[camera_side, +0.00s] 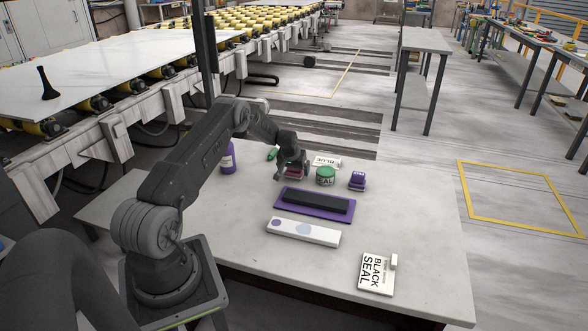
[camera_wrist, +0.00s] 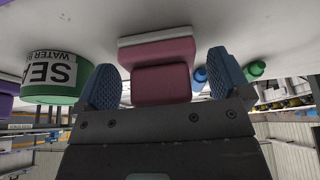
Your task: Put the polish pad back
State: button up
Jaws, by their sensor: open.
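A pink pad (camera_wrist: 158,52) with a white base layer is in the wrist view, with its narrower pink grip block toward me. My gripper (camera_wrist: 165,82) has its two blue ribbed fingers on either side of that block, with a gap at each side. In the side view, my gripper (camera_side: 291,174) is low over the far part of the slab, at the pink pad (camera_side: 297,170), which it partly hides. A similar purple pad (camera_side: 357,181) stands to the right, beyond a green tin. I cannot tell which pad the task means.
The green tin (camera_side: 325,176) stands close to the right of my gripper. A white BLUE box (camera_side: 326,161) lies behind. A purple tray (camera_side: 287,203) with a dark bar, a white strip (camera_side: 303,232) and a BLACK SEAL box (camera_side: 376,272) lie nearer. A purple bottle (camera_side: 228,160) stands left.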

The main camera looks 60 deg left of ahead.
jog(key=shift+s+d+r, duration=0.1)
jog(key=shift+r, duration=0.5)
jog(key=v, duration=1.1)
jog(key=s+d+r+m+t+h, duration=0.1)
jog(key=s+d+r+m, duration=0.1)
jog(key=d+r, duration=1)
jog(key=s+d+r+m+t, duration=0.1)
jog(key=s+d+r+m, duration=0.1)
jog(key=d+r, duration=0.95)
jog(key=s+d+m+h, duration=0.2)
jog(key=s+d+m, duration=0.3)
jog(key=s+d, duration=1.5)
jog(key=shift+s+r, duration=0.2)
jog(key=shift+s, duration=0.45)
